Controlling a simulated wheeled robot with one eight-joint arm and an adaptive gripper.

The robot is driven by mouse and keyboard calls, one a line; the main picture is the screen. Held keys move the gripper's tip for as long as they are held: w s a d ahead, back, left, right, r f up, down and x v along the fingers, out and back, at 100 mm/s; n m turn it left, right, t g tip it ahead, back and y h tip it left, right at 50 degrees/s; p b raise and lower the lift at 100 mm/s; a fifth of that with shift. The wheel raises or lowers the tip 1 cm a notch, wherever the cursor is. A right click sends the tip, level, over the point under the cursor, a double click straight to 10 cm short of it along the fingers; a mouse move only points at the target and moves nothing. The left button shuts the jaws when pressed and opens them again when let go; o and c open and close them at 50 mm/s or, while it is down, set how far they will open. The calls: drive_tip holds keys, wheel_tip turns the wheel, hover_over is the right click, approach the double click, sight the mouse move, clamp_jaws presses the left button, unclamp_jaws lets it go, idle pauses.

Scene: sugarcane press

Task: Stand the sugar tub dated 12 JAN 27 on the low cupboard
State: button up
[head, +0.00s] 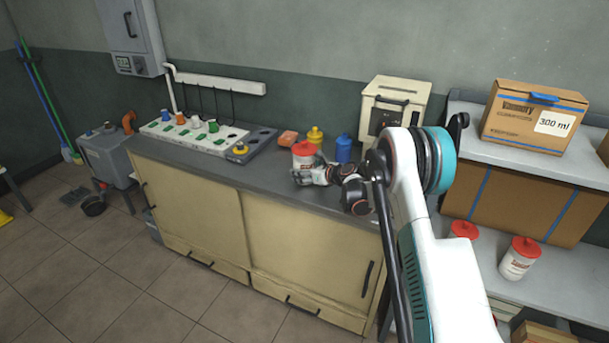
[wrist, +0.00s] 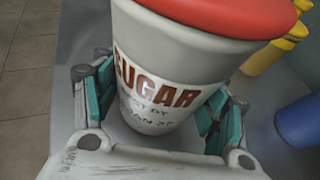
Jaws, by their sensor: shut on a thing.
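A white sugar tub (head: 304,156) with a red lid is upright between the fingers of my gripper (head: 301,175), over the grey top of the low cream cupboard (head: 295,240). In the wrist view the tub (wrist: 165,75) fills the middle, with teal finger pads on both sides. Its label reads SUGAR, with a date line below that shows JAN and is otherwise too blurred to read surely. I cannot tell whether its base touches the cupboard top. Two more red-lidded white tubs, one nearer (head: 517,260) and one partly hidden (head: 464,229), stand on the right shelf.
A rack (head: 195,134) fills the cupboard's left end, and a cream box (head: 394,105) stands behind. The front strip of the top is mostly clear.

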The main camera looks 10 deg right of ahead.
drive_tip(key=shift+a, duration=0.1)
drive_tip(key=o, duration=1)
drive_tip(key=shift+f, duration=0.2)
drive_tip(key=o, duration=0.5)
drive_tip(key=shift+c, duration=0.2)
drive_tip(key=shift+s, duration=0.1)
drive_tip(key=shift+r, duration=0.15)
drive_tip(key=shift+s+r, duration=0.15)
drive_tip(key=shift+r, duration=0.05)
drive_tip(key=p+v, duration=0.2)
drive_tip(key=v, duration=0.5)
drive_tip(key=shift+p, duration=0.3)
